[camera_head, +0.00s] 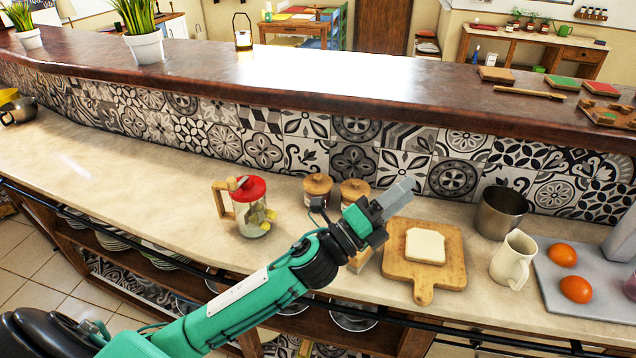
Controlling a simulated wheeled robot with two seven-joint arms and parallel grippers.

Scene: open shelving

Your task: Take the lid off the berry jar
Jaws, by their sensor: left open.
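My left gripper (396,198) is at the end of the green arm reaching in from the lower left. Its grey fingers point up and right, above the counter between the wooden-lidded jars and the cutting board. It is open and I see nothing held in it. Two small jars with round wooden lids stand by the tiled wall: the left one (318,186) and the right one (354,190), both with lids on. My arm hides part of their lower bodies. I cannot read which is the berry jar. My right gripper is out of view.
A red-topped glass jar (250,203) with a wooden handle stands left of the jars. The left counter is mostly clear.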

